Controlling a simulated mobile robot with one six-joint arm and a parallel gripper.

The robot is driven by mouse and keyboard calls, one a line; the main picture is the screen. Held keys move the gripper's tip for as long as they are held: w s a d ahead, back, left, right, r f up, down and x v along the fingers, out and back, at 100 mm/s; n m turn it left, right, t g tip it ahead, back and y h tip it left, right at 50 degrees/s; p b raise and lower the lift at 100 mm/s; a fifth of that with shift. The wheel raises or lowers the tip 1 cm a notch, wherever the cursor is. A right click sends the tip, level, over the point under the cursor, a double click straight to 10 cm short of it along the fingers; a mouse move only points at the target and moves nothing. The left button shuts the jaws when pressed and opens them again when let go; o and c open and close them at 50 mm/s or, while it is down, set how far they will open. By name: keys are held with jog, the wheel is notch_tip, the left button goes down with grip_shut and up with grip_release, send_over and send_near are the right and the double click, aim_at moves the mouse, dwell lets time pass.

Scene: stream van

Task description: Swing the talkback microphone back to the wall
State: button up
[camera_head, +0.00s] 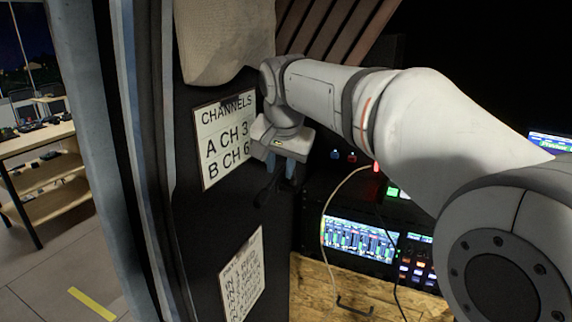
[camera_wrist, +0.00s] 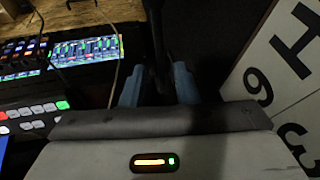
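My gripper (camera_head: 279,183) hangs, fingers down, in front of the dark wall panel (camera_head: 245,205), just right of the CHANNELS sign. In the wrist view my gripper (camera_wrist: 157,85) has its two blue fingers apart. A dark, slim shape (camera_wrist: 157,40) runs up the picture between and beyond the fingers. It may be the talkback microphone or its arm, but it is too dark to be sure. I see no contact between it and the fingers. In the head view the fingertips blend into the dark background, and no microphone can be made out clearly there.
The CHANNELS sign (camera_head: 226,137) and a lower paper sheet (camera_head: 241,277) are on the wall panel. A rack with a lit screen (camera_head: 359,240) and coloured buttons stands to the right, above a wooden surface (camera_head: 320,288). A curtain (camera_head: 95,150) hangs at left.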

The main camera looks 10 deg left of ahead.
jog(key=v, duration=0.7)
jog(key=shift+s+r+b, duration=0.2)
jog(key=shift+r+b, duration=0.15)
jog(key=shift+b, duration=0.05)
jog(key=shift+d, duration=0.1)
jog(key=shift+c, duration=0.3)
jog(key=shift+d+f, duration=0.15)
jog(key=shift+d, duration=0.1)
jog(key=shift+c, duration=0.8)
jog(key=s+d+y+b, duration=0.1)
jog(key=d, duration=0.1)
jog(key=s+d+n+y+b, duration=0.1)
jog(key=s+d, duration=0.1)
jog(key=d, duration=0.1)
jog(key=s+d+f+t+y+b, duration=0.1)
jog(key=s+d, duration=0.1)
jog(key=shift+d+n+b, duration=0.3)
jog(key=shift+d, duration=0.05)
grip_shut()
jog(key=w+a+f+p, duration=0.2)
jog(key=w+a+f, duration=0.3)
jog(key=a+f, duration=0.2)
jog(key=shift+a+y+p, duration=0.15)
jog(key=shift+y+p, duration=0.2)
jog(key=shift+y, duration=0.05)
